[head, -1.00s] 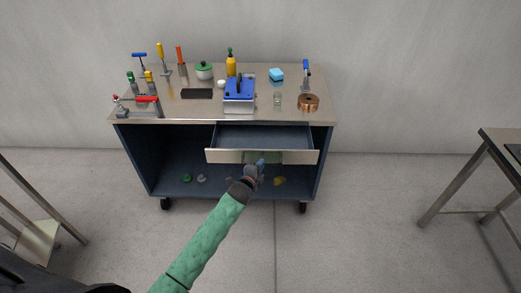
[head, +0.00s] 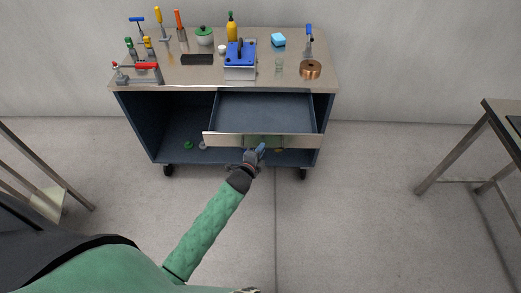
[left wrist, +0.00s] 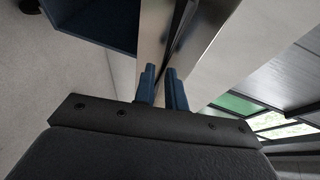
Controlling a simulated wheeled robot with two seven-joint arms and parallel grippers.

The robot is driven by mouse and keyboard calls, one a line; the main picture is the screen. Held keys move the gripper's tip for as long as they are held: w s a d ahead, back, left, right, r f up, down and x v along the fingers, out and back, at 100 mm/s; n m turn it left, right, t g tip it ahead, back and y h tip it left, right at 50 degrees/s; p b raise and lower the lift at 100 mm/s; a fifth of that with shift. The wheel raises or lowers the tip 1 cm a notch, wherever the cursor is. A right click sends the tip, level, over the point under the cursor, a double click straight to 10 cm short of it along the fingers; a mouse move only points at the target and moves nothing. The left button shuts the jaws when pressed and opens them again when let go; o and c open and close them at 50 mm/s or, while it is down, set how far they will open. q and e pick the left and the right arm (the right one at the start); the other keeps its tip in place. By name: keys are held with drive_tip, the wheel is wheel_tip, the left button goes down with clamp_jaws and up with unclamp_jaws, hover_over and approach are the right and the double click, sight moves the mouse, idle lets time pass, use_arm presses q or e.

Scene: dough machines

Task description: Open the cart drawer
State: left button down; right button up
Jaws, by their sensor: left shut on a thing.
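The cart (head: 125,86) stands against the wall with its drawer (head: 225,139) pulled out towards me. The drawer's inside is dark blue and looks empty, and its front is bare metal. My left gripper (head: 261,149) is at the middle of the drawer front, shut on what looks like its handle. In the left wrist view the blue fingers (left wrist: 162,82) close around a thin metal edge in front of the drawer face. The handle itself is mostly hidden by the fingers. My right gripper is not in view.
On the cart top stand clamps (head: 140,72), a blue and silver device (head: 240,62), a yellow bottle (head: 232,30), a green-lidded pot (head: 204,36) and a copper coil (head: 310,69). A metal table (head: 487,140) stands at the right. The floor between is clear.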

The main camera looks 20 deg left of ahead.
use_arm(q)
drive_tip(key=c, duration=1.5)
unclamp_jaws()
drive_tip(key=shift+o, duration=0.2)
